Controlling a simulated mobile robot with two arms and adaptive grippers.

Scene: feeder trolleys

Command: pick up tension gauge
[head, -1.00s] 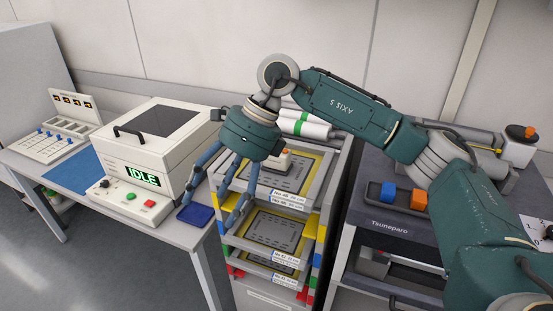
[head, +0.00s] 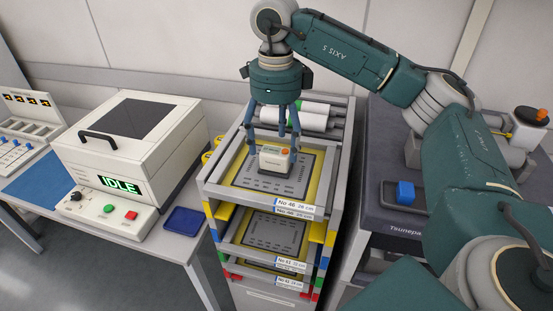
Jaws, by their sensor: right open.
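The tension gauge (head: 272,161) is a small cream box with an orange knob on its top right. It sits on the top framed stencil of the trolley rack. My right gripper (head: 274,145) points down from above, its blue-grey fingers open and spread around the gauge. The fingertips are close to the gauge's sides; whether they touch it cannot be told. My left gripper is not in view.
The trolley rack (head: 210,191) holds several stacked frames, with white rolls (head: 300,118) behind. On the left table stand a white machine (head: 160,160) reading IDLE and a dark blue tray (head: 187,222). A dark trolley with a blue block (head: 405,192) stands right.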

